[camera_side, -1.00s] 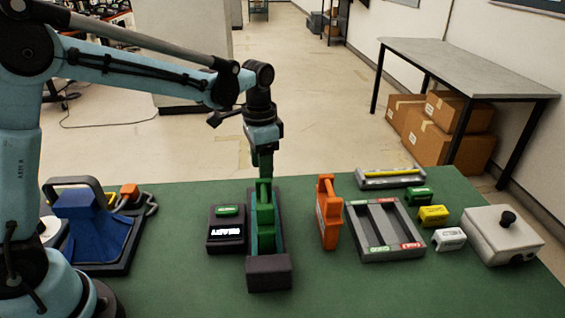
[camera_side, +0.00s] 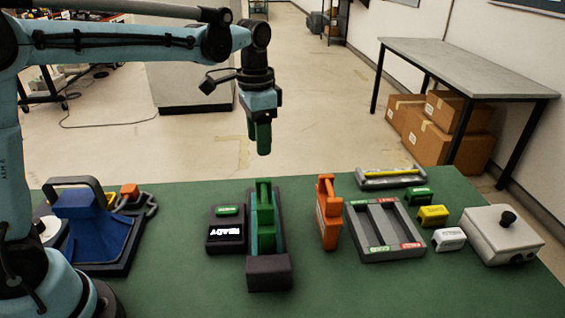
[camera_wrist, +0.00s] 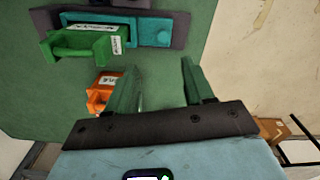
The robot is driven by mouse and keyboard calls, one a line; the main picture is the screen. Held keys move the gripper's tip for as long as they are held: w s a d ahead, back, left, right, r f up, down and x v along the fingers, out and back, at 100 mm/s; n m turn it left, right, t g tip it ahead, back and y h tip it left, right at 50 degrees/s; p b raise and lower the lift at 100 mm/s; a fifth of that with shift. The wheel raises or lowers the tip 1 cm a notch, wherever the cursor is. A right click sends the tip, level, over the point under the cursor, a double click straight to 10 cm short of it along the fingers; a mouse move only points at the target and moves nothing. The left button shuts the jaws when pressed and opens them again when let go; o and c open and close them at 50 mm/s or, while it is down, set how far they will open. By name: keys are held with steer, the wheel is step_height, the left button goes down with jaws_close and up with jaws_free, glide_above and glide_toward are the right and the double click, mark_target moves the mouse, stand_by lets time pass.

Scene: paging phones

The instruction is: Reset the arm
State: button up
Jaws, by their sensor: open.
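My gripper (camera_side: 262,140) hangs high above the green table, pointing down, empty and clear of every object. In the wrist view its two green fingers (camera_wrist: 165,85) stand apart with nothing between them. The green handset (camera_side: 264,216) sits upright in the dark cradle (camera_side: 270,279), below my gripper. In the wrist view the green handset (camera_wrist: 84,46) shows at the upper left, beside the cradle's teal inner face (camera_wrist: 152,30). An orange handset (camera_side: 329,212) stands on the table right of the cradle, and it also shows in the wrist view (camera_wrist: 101,92).
A grey two-slot tray (camera_side: 384,230), green, yellow and white blocks, and a white box with a black knob (camera_side: 502,236) are on the right. A blue stand (camera_side: 95,226) is at the left.

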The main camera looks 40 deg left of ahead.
steer(key=s+a+f+n+t, duration=0.2)
steer(key=s+n+t, duration=0.3)
steer(key=s, duration=0.9)
steer(key=shift+s+a+f+n+t, duration=0.15)
steer(key=shift+s+f+n+t, duration=0.2)
steer(key=shift+t, duration=0.65)
steer(key=shift+w+r, duration=0.15)
steer(key=shift+w, duration=0.05)
